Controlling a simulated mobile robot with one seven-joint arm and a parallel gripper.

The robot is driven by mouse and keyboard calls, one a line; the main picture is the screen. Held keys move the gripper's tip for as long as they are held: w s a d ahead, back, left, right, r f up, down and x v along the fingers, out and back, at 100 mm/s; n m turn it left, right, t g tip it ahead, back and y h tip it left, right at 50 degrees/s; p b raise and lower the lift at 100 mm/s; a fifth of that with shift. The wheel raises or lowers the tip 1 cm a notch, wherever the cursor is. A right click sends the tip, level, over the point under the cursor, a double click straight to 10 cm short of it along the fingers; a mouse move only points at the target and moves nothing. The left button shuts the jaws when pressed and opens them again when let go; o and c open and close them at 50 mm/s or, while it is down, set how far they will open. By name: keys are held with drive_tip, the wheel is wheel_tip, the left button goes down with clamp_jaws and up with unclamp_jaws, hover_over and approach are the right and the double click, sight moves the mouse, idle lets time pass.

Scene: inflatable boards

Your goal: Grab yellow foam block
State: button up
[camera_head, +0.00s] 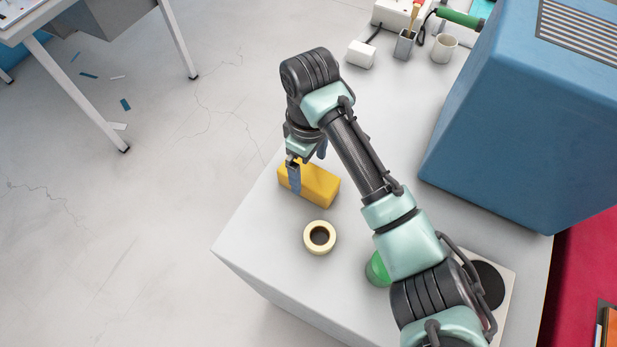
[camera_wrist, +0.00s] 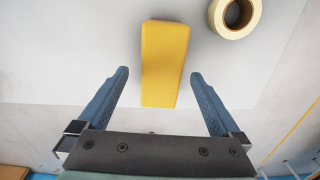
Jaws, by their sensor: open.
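The yellow foam block (camera_head: 317,185) lies on the light grey table near its left edge in the head view. In the wrist view the block (camera_wrist: 165,62) is upright in the picture, its near end between the two blue fingertips. My gripper (camera_head: 306,172) is at the block's upper left end in the head view, one blue finger in front of the block. In the wrist view my gripper (camera_wrist: 158,76) is open, with a gap between each finger and the block. Whether the fingers are low enough to flank the block cannot be told.
A cream tape roll (camera_head: 320,237) lies close to the block, also in the wrist view (camera_wrist: 235,14). A green object (camera_head: 377,270) sits partly under my arm. A large blue box (camera_head: 520,120) stands on the right. Cups and a white charger-like box (camera_head: 361,54) stand at the back.

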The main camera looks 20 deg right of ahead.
sight(308, 174)
wheel_tip(308, 174, down, 5)
drive_tip(key=shift+a, duration=0.1)
drive_tip(key=c, duration=1.3)
